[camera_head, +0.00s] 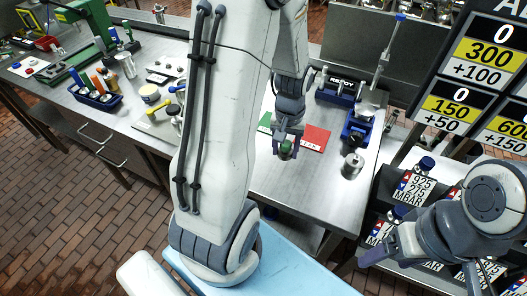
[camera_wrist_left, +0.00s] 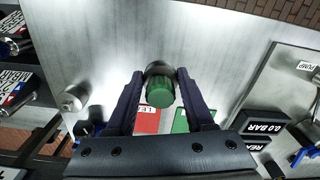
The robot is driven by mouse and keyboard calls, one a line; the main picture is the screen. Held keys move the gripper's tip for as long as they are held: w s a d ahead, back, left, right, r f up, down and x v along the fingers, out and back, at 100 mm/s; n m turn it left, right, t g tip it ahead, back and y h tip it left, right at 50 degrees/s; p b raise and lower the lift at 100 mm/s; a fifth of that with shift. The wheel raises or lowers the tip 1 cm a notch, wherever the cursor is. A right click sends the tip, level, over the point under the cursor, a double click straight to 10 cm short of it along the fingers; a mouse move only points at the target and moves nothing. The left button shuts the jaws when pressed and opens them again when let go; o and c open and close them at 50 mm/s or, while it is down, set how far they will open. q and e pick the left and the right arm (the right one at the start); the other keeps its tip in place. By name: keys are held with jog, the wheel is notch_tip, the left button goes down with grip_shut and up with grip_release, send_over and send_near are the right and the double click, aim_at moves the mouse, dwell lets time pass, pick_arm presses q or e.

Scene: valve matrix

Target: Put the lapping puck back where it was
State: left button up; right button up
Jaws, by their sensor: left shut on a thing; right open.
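The lapping puck, seen as a green knob with a dark rim (camera_head: 286,148), is between the fingers of my left gripper (camera_head: 286,150), at the front of the steel bench. In the left wrist view the puck (camera_wrist_left: 160,92) sits between the two fingertips of my left gripper (camera_wrist_left: 159,78), which is shut on it. I cannot tell whether its underside touches the bench. My right gripper (camera_head: 424,264) is open and empty at the lower right, over the rack of valves.
A red card (camera_head: 316,137) and a green card (camera_head: 264,122) lie behind the puck. A metal cylinder (camera_head: 352,165) stands to the right, near blue fixtures (camera_head: 357,127). A blue bin (camera_head: 96,93) stands far left. Bare bench (camera_head: 310,185) lies in front.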

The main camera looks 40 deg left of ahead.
pick_arm(q)
jog(key=p, duration=0.2)
send_over(260, 160)
notch_tip(260, 160, down, 5)
jog(key=shift+d+f, duration=0.15)
jog(key=shift+f, duration=0.05)
notch_tip(260, 160, down, 4)
jog(key=shift+r+p, duration=0.2)
jog(key=shift+p, duration=0.35)
jog(key=shift+f, duration=0.3)
jog(key=shift+f, duration=0.15)
jog(key=o, duration=1.3)
